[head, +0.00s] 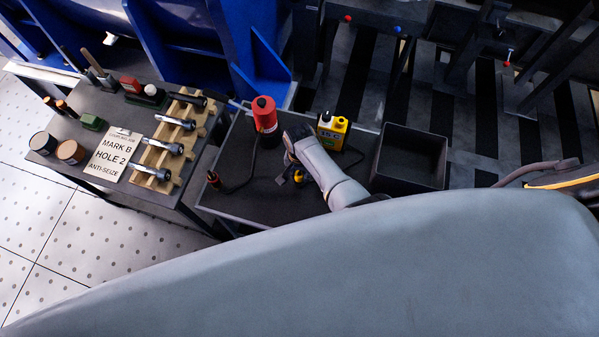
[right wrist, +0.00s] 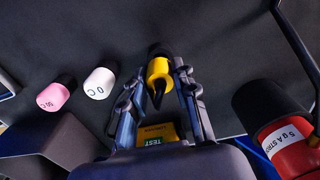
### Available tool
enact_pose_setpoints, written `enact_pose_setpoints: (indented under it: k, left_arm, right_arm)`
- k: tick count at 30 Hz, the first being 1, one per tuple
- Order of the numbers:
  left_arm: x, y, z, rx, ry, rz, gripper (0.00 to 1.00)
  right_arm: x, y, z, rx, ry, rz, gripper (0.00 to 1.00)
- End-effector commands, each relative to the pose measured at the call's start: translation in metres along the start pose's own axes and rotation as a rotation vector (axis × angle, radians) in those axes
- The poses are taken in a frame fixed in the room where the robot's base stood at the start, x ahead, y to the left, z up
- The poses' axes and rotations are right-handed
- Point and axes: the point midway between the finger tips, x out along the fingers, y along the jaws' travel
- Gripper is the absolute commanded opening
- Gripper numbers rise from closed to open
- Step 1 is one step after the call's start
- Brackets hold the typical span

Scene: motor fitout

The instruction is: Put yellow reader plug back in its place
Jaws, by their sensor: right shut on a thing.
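The yellow plug (right wrist: 158,72) is between the fingers of my right gripper (right wrist: 161,84) in the right wrist view. The gripper is shut on it, and a dark pointed part shows at its near side. In the head view my right gripper (head: 292,176) is low over the dark table, and a small yellow bit (head: 299,178) shows beside it. A yellow reader (head: 333,131) marked 15 C stands to the right of the gripper. A yellow surface with a green TEST label (right wrist: 156,139) shows behind the fingers in the wrist view. My left gripper is not in view.
A red canister (head: 265,116) stands behind the gripper. A black bin (head: 441,160) is at the right. A cabled probe (head: 213,180) lies near the table's left edge. White (right wrist: 99,82) and pink (right wrist: 53,96) cylinders show in the wrist view. A side bench holds bolts.

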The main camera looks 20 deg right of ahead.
Motion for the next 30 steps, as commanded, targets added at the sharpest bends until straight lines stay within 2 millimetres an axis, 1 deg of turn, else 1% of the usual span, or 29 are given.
enact_pose_setpoints:
  k: [26,27,29,30]
  left_arm:
    - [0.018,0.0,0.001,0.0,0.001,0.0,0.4]
    - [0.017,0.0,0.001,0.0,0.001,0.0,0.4]
    - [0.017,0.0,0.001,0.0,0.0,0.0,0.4]
    - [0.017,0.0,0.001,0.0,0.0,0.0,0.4]
  right_arm:
    - [0.023,0.0,0.0,0.0,0.0,0.0,0.0]
    - [0.022,0.0,0.0,0.0,0.0,0.0,0.34]
    - [0.021,0.0,0.0,0.0,0.0,0.0,0.46]
    - [0.021,0.0,0.0,0.0,0.0,0.0,0.54]
